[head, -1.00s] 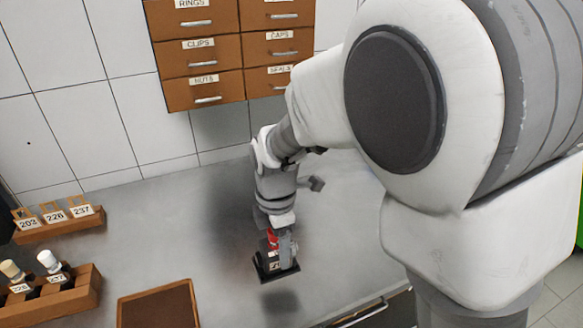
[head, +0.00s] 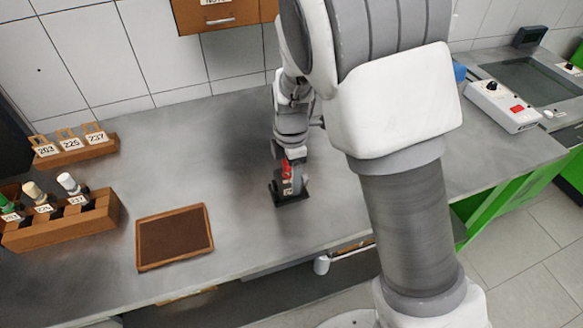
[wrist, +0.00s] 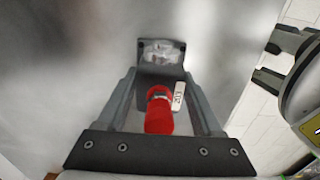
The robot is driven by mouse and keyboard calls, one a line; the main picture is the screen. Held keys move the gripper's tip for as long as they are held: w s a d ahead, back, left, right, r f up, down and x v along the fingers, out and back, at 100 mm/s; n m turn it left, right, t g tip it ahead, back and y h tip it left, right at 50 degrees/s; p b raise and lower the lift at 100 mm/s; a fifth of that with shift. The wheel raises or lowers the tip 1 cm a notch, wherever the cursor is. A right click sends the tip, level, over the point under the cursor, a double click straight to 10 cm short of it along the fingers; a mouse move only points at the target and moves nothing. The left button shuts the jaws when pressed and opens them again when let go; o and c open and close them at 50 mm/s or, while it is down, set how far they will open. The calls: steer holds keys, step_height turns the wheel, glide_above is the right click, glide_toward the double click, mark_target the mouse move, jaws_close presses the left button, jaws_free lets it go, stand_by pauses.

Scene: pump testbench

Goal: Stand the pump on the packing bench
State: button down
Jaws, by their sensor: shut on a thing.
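The pump (head: 287,190) has a red part, a grey body and a flat black base. It stands upright under my gripper (head: 289,166), over the grey steel bench (head: 235,130). In the wrist view, the pump (wrist: 159,113) sits between the two fingers of my gripper (wrist: 162,80), which is shut on it.
A brown tray (head: 175,210) lies left of the pump. A wooden rack (head: 55,228) with bottles and a tag holder (head: 76,158) stand further left. A white control box (head: 500,105) is at the right. The bench around the pump is clear.

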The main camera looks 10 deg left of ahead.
steer(key=shift+r, duration=0.15)
steer(key=shift+f, duration=0.25)
steer(key=shift+c, duration=0.2)
jaws_free()
steer(key=shift+r, duration=0.1)
